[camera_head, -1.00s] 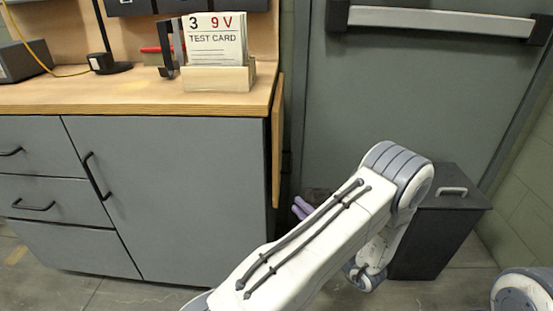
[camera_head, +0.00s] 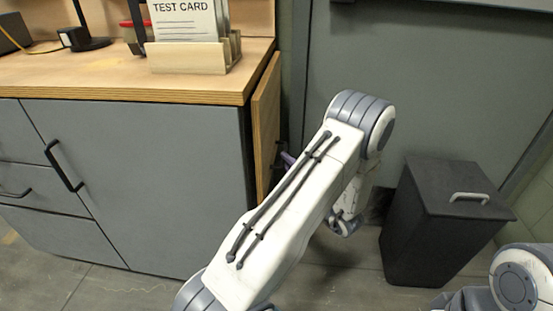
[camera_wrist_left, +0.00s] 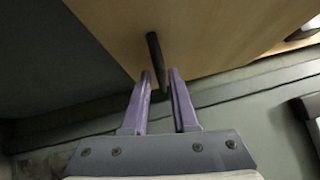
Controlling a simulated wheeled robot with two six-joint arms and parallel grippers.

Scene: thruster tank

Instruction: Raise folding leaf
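The folding leaf (camera_head: 266,125) is a wooden panel hanging down at the right end of the workbench. In the left wrist view it is the broad tan surface (camera_wrist_left: 225,30), with a dark bar (camera_wrist_left: 154,52) standing out from it, probably a handle or bracket. My left gripper (camera_head: 287,160) is beside the leaf, its purple fingers mostly hidden behind my arm in the head view. In the left wrist view its fingers (camera_wrist_left: 160,73) are apart, with the dark bar at and between their tips. I cannot tell whether they touch it. My right gripper is not in view.
The bench top (camera_head: 120,85) carries a test card holder (camera_head: 190,56) near its right edge. A grey cabinet (camera_head: 150,170) with black handles is below. A black bin (camera_head: 440,225) stands right of my left arm. A grey door (camera_head: 420,90) is behind.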

